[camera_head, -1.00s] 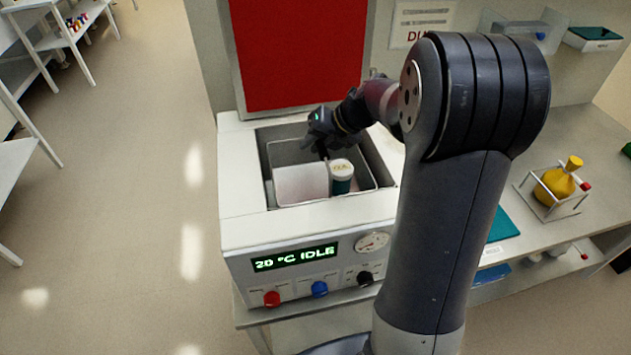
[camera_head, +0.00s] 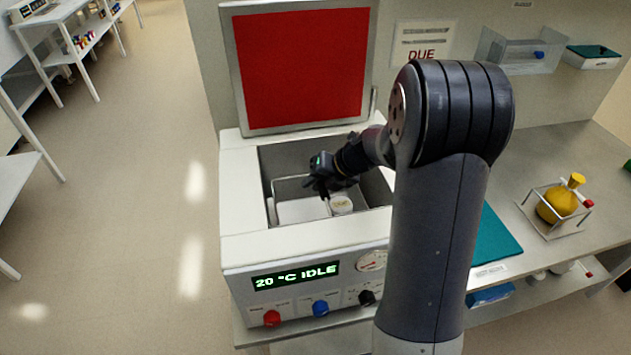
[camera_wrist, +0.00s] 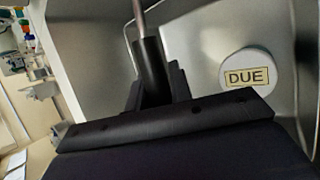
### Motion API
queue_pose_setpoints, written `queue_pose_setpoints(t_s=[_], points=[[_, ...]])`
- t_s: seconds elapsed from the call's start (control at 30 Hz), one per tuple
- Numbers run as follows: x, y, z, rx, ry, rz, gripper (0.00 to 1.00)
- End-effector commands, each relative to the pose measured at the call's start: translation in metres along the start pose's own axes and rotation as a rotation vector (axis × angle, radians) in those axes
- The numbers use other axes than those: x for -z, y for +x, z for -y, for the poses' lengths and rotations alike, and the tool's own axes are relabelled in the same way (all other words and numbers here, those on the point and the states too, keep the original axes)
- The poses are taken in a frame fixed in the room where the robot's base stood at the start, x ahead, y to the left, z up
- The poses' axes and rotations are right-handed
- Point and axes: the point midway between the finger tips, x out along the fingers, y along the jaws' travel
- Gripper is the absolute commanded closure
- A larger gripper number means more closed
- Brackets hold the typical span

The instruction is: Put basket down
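The grey basket (camera_head: 289,187) is down inside the open chamber of the white bath unit (camera_head: 238,195). It holds a pale block-like item (camera_head: 302,211) and a jar with a white lid (camera_head: 341,205). In the wrist view, the jar's lid (camera_wrist: 247,72) reads "DUE". My gripper (camera_head: 323,190) reaches into the chamber over the basket.
The unit's red lid (camera_head: 300,70) stands open at the back. Its display (camera_head: 295,275) reads "20 °C IDLE". On the bench to the right are a teal mat (camera_head: 494,240) and a yellow flask (camera_head: 560,205) in a wire rack. Open floor lies left.

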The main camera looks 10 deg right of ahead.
Motion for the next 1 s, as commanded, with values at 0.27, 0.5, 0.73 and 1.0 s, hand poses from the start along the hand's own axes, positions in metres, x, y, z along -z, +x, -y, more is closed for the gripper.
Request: queue_pose_setpoints(t_s=[0.27, 0.5, 0.73, 1.0], points=[[0.0, 0.0, 0.0, 0.0, 0.0, 0.0, 0.59], [-0.001, -0.002, -0.001, 0.001, -0.001, 0.0, 0.59], [-0.002, -0.032, -0.002, 0.002, -0.001, 0.005, 0.59], [-0.002, -0.09, -0.002, 0.002, -0.001, 0.005, 0.59]])
